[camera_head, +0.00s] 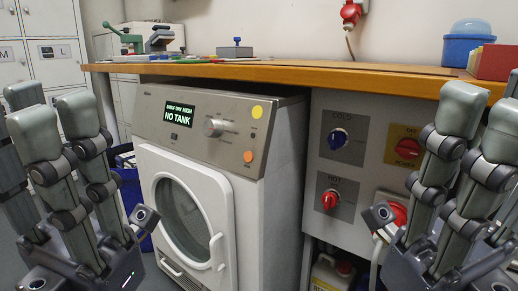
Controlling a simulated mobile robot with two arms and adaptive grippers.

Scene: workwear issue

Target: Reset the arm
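My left gripper (56,118) is at the left edge of the head view, in front of the bin and the dryer's left side. Its grey jointed fingers point up, spread apart, with nothing between them. My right gripper (482,118) is at the right edge, in front of the control panels. Its fingers also point up, spread and empty. Part of it is cut off by the picture's edge. Neither gripper visibly touches anything.
A white dryer (258,215) reading "NO TANK" stands under a wooden worktop (300,75). A blue tub (466,46) and red box (494,62) sit on the worktop. Lockers (57,70) are at left.

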